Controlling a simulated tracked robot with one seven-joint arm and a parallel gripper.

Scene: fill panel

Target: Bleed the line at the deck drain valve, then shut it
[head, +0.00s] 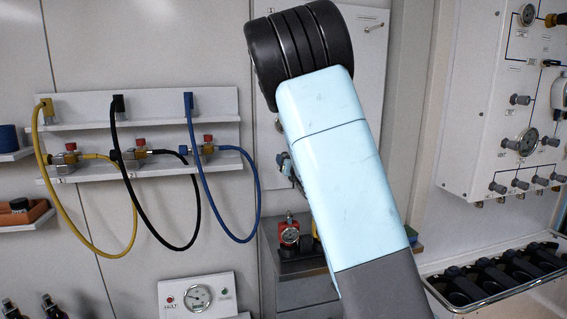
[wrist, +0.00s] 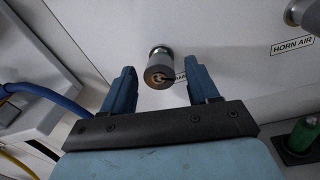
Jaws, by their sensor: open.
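In the wrist view a grey cylindrical knob (wrist: 159,72) with a brass-coloured centre sticks out from a white panel. A label beside it is mostly hidden, so I cannot tell whether this is the deck drain valve. My gripper (wrist: 163,85) is open, with one blue finger on each side of the knob. The knob shows between and just beyond the fingertips, and I see no clear contact. In the head view my arm covers the middle, and my gripper cannot be made out there.
A second knob stands at the right by a HORN AIR label (wrist: 292,46). A green-topped bottle (wrist: 302,134) is at lower right, a blue hose (wrist: 45,97) at left. The head view shows a hose rack (head: 140,172), a gauge panel (head: 500,150) and a tray of black items (head: 435,285).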

